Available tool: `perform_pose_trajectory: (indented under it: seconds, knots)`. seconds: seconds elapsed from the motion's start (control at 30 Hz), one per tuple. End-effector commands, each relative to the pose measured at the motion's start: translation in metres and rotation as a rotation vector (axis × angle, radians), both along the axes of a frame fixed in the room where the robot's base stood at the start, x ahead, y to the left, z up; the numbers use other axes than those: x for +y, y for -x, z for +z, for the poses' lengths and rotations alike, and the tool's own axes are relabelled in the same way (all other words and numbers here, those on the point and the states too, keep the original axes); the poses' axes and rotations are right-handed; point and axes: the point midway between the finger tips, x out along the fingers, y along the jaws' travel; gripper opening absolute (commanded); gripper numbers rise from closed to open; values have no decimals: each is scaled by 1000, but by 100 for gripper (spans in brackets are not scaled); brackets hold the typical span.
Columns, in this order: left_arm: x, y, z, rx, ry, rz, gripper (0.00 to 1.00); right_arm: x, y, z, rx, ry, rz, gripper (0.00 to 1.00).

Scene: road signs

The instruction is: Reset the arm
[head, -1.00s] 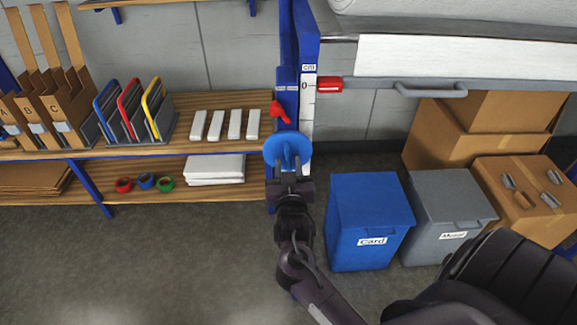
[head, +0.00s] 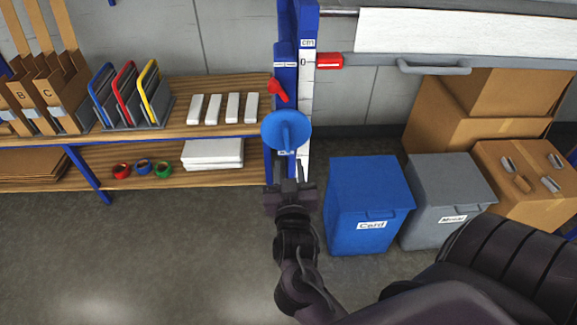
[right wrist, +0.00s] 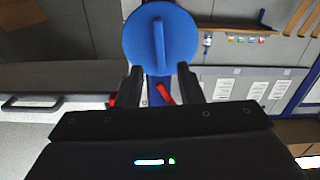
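My right gripper (head: 289,170) is in the middle of the head view, just below a round blue knob (head: 271,130) on a blue upright post. Its two fingers are apart with nothing between them. In the right wrist view the open fingers (right wrist: 161,80) point toward the knob (right wrist: 135,42), whose raised grip bar stands upright. The fingers look clear of the knob, though the exact gap is hard to tell. My left gripper is not in view.
A red lever (head: 278,90) and a white cm scale (head: 307,85) are on the post. A shelf unit (head: 215,180) stands at left. A blue Card bin (head: 365,190), a grey bin (head: 440,185) and cardboard boxes (head: 520,165) are at right. Floor at lower left is clear.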

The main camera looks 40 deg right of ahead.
Motion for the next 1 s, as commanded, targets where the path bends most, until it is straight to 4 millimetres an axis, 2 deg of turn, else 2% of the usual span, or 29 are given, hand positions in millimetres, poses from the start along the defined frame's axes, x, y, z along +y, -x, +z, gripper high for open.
perform_pose_trajectory:
  seconds: [0.33, 0.4, 0.47, 0.57, 0.67, 0.7, 0.77, 0.8, 0.87, 0.9, 0.97, 1.0]
  knots:
    - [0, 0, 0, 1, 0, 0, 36, 0, -1, -1, 1, -1, 1, 34]
    - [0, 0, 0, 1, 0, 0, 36, 3, -2, -7, 14, 1, 11, 34]
    - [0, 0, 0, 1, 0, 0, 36, 9, -6, -22, 42, 3, 33, 34]
    - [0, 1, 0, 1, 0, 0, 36, 26, -13, -69, 128, 6, 100, 34]
    - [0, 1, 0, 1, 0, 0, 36, 48, -13, -139, 259, 3, 192, 34]
    - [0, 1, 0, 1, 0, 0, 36, 56, -10, -169, 316, 0, 228, 34]
    - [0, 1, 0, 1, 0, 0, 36, 67, -1, -213, 402, -11, 280, 34]
    - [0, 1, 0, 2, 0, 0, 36, 73, 7, -242, 460, -16, 312, 34]
    - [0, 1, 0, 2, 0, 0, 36, 80, 24, -285, 551, -31, 355, 34]
    - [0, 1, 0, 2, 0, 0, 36, 83, 37, -312, 610, -41, 382, 34]
    - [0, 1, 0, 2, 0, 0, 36, 87, 59, -352, 701, -59, 419, 34]
    - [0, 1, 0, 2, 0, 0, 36, 88, 77, -378, 763, -71, 441, 34]
